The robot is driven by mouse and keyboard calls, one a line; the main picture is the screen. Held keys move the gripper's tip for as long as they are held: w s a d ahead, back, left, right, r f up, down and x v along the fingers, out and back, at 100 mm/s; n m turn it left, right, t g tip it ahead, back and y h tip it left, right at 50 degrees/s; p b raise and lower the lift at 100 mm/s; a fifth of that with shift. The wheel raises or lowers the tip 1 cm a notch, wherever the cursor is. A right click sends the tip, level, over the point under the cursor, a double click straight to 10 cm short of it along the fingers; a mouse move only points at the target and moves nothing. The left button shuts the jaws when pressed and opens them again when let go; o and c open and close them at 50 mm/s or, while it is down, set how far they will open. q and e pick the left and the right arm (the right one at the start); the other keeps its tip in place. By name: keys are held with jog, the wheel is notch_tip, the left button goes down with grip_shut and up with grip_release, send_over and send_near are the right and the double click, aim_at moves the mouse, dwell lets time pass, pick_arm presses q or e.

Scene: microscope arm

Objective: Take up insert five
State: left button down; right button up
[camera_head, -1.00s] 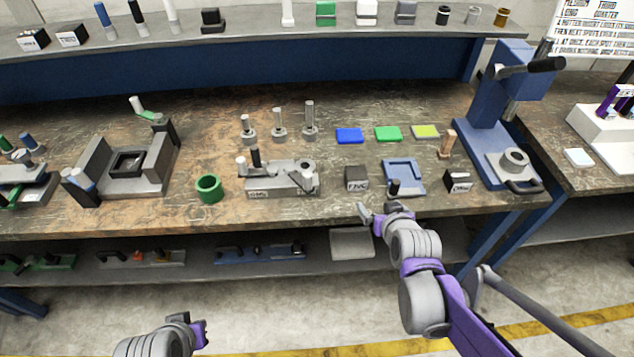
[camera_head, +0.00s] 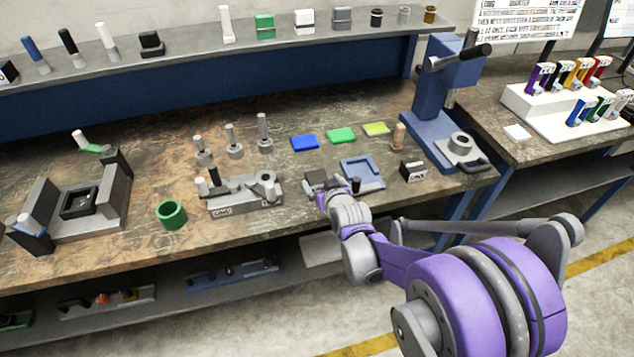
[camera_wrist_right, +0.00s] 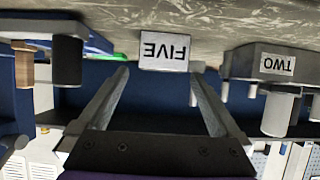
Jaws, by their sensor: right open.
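Insert five is a small dark grey block (camera_head: 316,179) near the front edge of the bench, partly hidden by my gripper in the head view. In the right wrist view its white FIVE label (camera_wrist_right: 165,51) shows upside down, beyond and between the fingertips. My right gripper (camera_wrist_right: 160,78) is open, with a finger on either side of the label's line and nothing held. In the head view my right gripper (camera_head: 324,197) is at the near side of the block; contact cannot be told. My left gripper is out of view.
Left of the block stands a grey fixture (camera_head: 241,199), labelled TWO (camera_wrist_right: 278,65) in the wrist view. To the right are a blue frame (camera_head: 367,171) with a dark post (camera_head: 356,186) and a labelled dark box (camera_head: 413,171). Blue, green and yellow plates lie behind.

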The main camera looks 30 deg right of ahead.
aim_at(318, 178)
jog(key=x, duration=0.4)
jog(key=shift+w+a+f, duration=0.1)
jog(key=shift+w+f, duration=0.15)
jog(key=shift+w, duration=0.05)
grip_shut()
jog(key=shift+r, duration=0.1)
